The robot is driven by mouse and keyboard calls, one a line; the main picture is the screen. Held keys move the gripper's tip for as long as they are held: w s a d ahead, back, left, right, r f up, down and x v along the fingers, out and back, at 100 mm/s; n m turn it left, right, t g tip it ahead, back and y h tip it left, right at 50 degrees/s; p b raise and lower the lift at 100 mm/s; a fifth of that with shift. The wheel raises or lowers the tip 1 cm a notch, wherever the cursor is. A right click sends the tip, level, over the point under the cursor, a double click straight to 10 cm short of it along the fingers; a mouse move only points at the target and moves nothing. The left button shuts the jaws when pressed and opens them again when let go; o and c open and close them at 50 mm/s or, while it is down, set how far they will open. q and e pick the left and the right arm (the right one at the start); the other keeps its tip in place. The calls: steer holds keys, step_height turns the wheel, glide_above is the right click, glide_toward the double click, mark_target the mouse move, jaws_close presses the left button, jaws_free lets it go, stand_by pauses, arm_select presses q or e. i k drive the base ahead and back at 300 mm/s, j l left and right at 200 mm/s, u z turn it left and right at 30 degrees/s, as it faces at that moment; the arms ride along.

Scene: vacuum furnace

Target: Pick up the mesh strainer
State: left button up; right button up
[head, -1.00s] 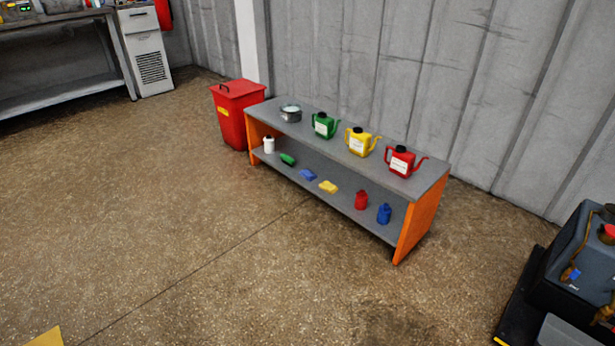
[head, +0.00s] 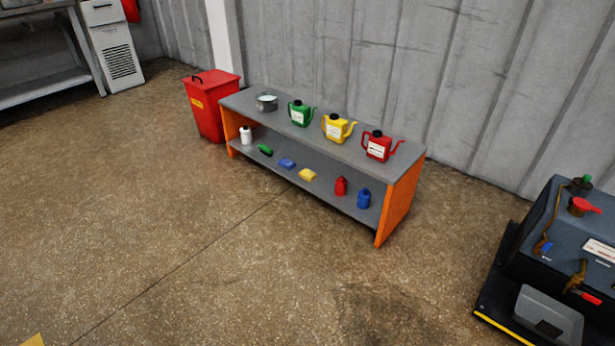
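A small round grey metal vessel (head: 266,103), which looks like the mesh strainer, sits at the left end of the top of a low shelf unit (head: 345,152) with orange ends. It is too small to make out any mesh. Green (head: 300,113), yellow (head: 338,128) and red (head: 378,146) cans with spouts stand in a row to its right. Neither of my grippers shows in the head view. The shelf unit is some way off across the floor.
A red bin (head: 212,105) stands at the shelf's left end. A dark machine (head: 565,240) on a black base is at the right. A workbench (head: 40,92) is at the back left. The floor in front is clear.

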mark_target(583, 183)
steer(key=z, duration=1.7)
steer(key=u, duration=1.9)
steer(key=z, duration=1.9)
steer(key=i+z, duration=0.1)
steer(key=z, duration=0.3)
steer(key=i+j+z, duration=0.1)
steer(key=z, duration=0.3)
